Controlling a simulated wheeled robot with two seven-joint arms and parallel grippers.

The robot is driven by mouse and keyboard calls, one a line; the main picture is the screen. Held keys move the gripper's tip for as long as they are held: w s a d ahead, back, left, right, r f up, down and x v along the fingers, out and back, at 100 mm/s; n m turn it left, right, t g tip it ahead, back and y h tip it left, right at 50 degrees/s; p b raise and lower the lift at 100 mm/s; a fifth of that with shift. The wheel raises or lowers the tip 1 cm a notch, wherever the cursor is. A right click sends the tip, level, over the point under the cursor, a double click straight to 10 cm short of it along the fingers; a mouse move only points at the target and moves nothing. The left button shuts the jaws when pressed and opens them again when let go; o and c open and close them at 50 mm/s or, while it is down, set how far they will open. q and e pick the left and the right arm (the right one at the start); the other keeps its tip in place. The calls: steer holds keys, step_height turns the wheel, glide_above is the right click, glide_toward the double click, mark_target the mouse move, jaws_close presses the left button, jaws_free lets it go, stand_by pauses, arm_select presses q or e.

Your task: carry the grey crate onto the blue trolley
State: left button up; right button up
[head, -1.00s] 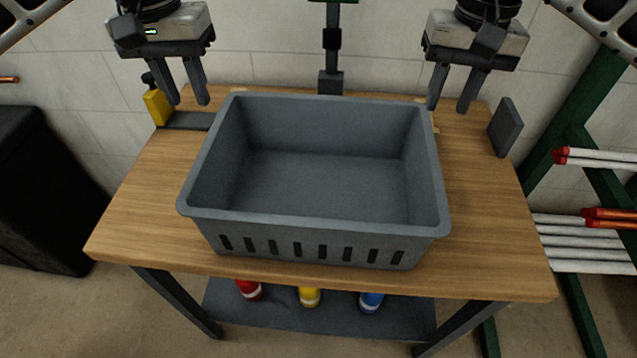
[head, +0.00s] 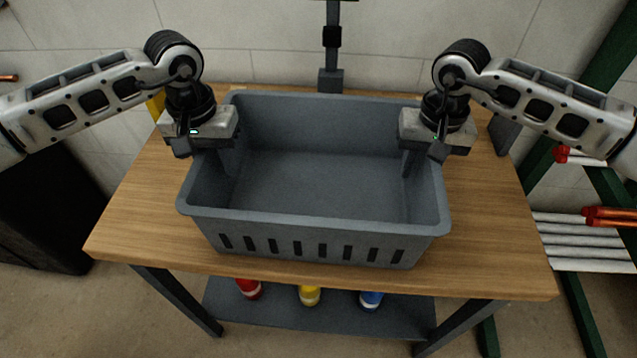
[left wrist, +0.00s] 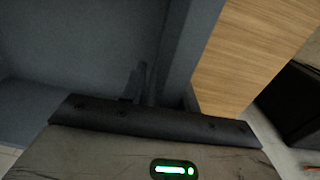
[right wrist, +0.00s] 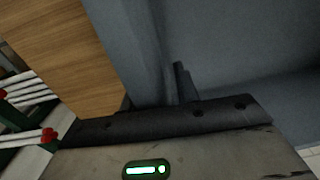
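The grey crate (head: 322,228) stands level on a wooden-topped table and looks empty. My left gripper (head: 215,165) is down at the crate's left wall, pointing downward, with one finger inside; its other finger is mostly hidden. The left wrist view shows the wall's rim (left wrist: 190,50) beside the inner finger, with a slight gap. My right gripper (head: 407,163) is likewise at the right wall, one finger inside; the right wrist view shows that rim (right wrist: 125,45). Both grippers look open across the walls. No blue trolley is in view.
The wooden tabletop (head: 135,215) has bare room around the crate. A dark post (head: 331,78) stands behind it. Red, yellow (head: 309,296) and blue items stand on the lower shelf. A green rack with white pipes (head: 585,240) is at right, a black box (head: 40,220) at left.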

arm_select(q)
steer(key=shift+f, duration=0.1)
arm_select(e)
steer(key=shift+f, duration=0.1)
arm_select(q)
steer(key=c, duration=0.6)
arm_select(e)
steer(key=c, duration=0.6)
arm_select(q)
steer(key=shift+d, duration=0.1)
jaws_close()
arm_select(e)
steer(key=shift+a, duration=0.1)
jaws_close()
